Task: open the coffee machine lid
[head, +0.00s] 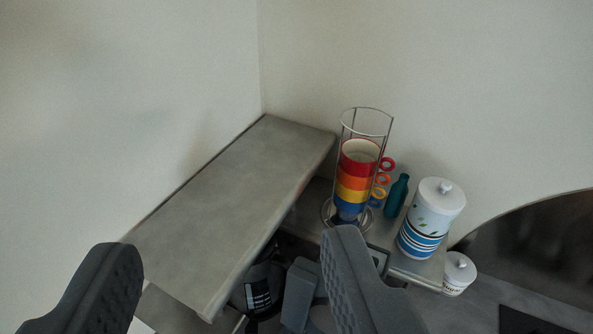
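My gripper (232,250) is open in the head view, with its two dark grey fingers wide apart at the bottom left and bottom centre. Nothing is held between them. A black rounded object with a white-marked label (262,291) shows low between the fingers, partly hidden under the shelf edge. A grey boxy part (299,295) stands beside it, partly covered by my right finger. These may belong to the coffee machine, but I cannot tell. No lid can be clearly made out.
A grey stone shelf (215,205) runs along the left wall. A dark arched opening (540,245) lies far right.

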